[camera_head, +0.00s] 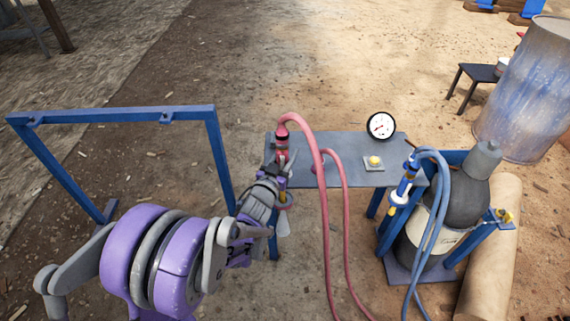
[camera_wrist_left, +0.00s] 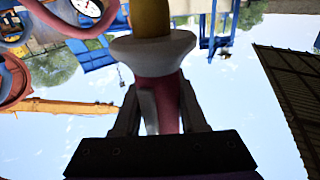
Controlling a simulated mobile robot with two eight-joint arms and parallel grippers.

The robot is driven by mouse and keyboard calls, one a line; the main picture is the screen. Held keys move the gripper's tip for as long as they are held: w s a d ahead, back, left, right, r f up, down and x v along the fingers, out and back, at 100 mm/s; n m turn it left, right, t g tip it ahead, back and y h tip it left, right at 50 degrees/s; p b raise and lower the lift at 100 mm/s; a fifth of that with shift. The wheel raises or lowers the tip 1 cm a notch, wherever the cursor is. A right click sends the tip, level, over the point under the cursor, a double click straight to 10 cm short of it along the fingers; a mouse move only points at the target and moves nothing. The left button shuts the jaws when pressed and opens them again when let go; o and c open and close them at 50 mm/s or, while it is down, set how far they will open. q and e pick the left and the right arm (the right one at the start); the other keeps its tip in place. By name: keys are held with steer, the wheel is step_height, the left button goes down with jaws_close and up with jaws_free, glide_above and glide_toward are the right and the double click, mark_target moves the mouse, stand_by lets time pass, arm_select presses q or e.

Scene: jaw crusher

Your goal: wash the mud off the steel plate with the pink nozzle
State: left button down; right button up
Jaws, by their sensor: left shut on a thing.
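My left gripper (camera_head: 279,172) is at the left end of a grey table and is shut on the pink nozzle (camera_head: 281,143). The nozzle is roughly upright, with a pink hose (camera_head: 318,160) curving from its top. In the left wrist view the pink nozzle body (camera_wrist_left: 158,95) sits between both fingers, below a pale collar and a yellow part. Whether the nozzle still touches the table edge or a holder I cannot tell. I cannot make out a muddy steel plate; the blue frame (camera_head: 110,115) at the left looks empty. My right gripper is not in view.
The grey table (camera_head: 340,172) bears a dial gauge (camera_head: 381,125) and a yellow button (camera_head: 374,161). A blue nozzle (camera_head: 405,182) with blue hoses and a dark gas cylinder (camera_head: 455,195) stand to its right. Bare ground lies between the frame and the table.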

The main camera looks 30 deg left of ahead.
arm_select(q)
step_height(320, 180, up, 6)
steer(key=shift+f+p, duration=0.2)
steer(key=shift+p, duration=0.6)
step_height(320, 180, up, 20)
steer(key=p, duration=1.3)
steer(key=shift+f, duration=0.25)
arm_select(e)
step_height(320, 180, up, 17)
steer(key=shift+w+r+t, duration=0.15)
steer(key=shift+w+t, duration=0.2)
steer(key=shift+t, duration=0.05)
